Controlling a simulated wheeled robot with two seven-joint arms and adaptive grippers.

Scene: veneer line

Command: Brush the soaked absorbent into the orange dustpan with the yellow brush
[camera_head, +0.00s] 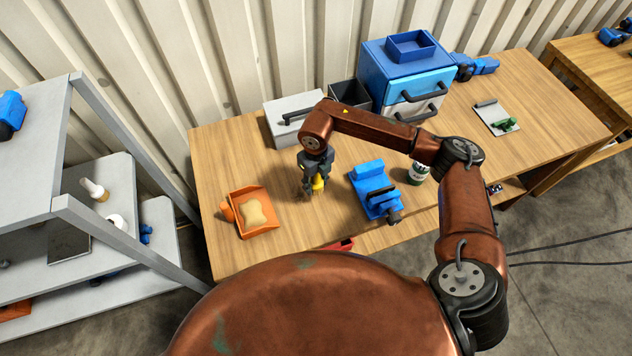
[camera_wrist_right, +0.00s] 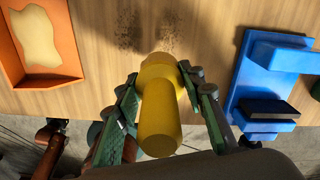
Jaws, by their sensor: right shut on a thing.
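The orange dustpan (camera_head: 271,226) lies on the left part of the wooden table, with a flat pale tan patch (camera_head: 254,211), seemingly the absorbent, inside it. The dustpan (camera_wrist_right: 68,78) and patch (camera_wrist_right: 35,38) also show at upper left in the wrist view. My right gripper (camera_head: 312,180) is shut on the yellow brush (camera_head: 319,184), to the right of the dustpan. In the wrist view the brush's yellow handle (camera_wrist_right: 160,115) sits between both fingers; its bristles are hidden. Dark specks (camera_wrist_right: 172,32) lie on the table just beyond it. My left gripper is not in view.
A blue vise (camera_head: 373,190) stands close to the right of the brush, with a green-and-white can (camera_head: 418,172) beyond. Behind are a grey box (camera_head: 285,122) and a blue drawer unit (camera_head: 400,75). A grey shelf rack (camera_head: 95,205) stands left. Bare tabletop lies between brush and dustpan.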

